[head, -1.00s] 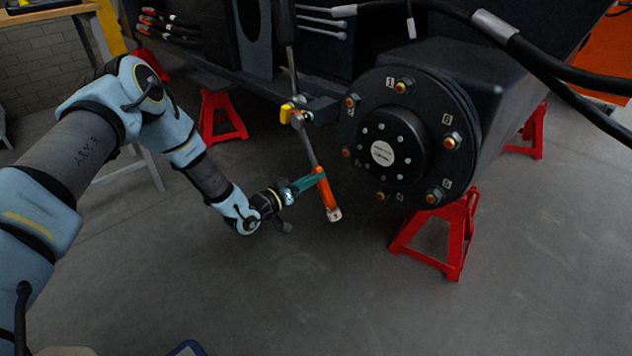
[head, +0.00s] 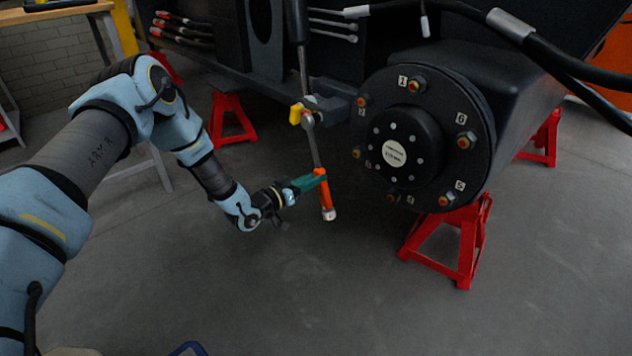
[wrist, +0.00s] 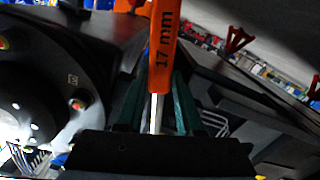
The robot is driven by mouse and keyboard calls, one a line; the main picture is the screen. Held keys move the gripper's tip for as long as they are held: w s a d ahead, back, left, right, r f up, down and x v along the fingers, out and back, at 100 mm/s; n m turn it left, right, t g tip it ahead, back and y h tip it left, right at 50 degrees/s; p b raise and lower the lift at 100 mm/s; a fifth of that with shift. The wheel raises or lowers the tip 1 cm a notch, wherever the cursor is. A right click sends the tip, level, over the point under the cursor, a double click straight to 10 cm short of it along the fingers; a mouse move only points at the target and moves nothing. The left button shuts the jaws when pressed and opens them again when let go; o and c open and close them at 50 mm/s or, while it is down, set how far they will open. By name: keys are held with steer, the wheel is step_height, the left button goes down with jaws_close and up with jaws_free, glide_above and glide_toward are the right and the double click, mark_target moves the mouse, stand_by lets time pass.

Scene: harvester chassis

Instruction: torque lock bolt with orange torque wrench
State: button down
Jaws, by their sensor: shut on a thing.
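My gripper (head: 318,178) is shut on the orange torque wrench (head: 325,194), left of and in front of the black wheel hub. The wrench's orange part ends in a pale tip pointing down. A steel shaft runs up in line with it, past a yellow piece. The wrist view shows the orange part (wrist: 163,50), marked "17 mm", and bright steel between my green fingers (wrist: 158,110). The hub (head: 407,146) carries several orange-centred bolts (head: 465,141) with number tags. I cannot tell which is the lock bolt. The wrench tip stands apart from the hub.
A yellow piece (head: 296,114) on a grey bracket (head: 330,110) sits beside the shaft. Red stands (head: 447,242) support the chassis. Black hoses (head: 560,62) cross above the hub at the upper right. The floor below the wrench is clear.

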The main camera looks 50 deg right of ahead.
steer(key=shift+w, duration=0.1)
steer(key=shift+w+f+m+b, duration=0.1)
steer(key=shift+w+m+b, duration=0.45)
steer(key=shift+w+m, duration=0.25)
steer(key=shift+a, duration=0.15)
steer(key=a+p, duration=0.3)
steer(key=a, duration=0.7)
steer(key=shift+w+a, duration=0.2)
steer(key=shift+w, duration=0.1)
stand_by(0.4)
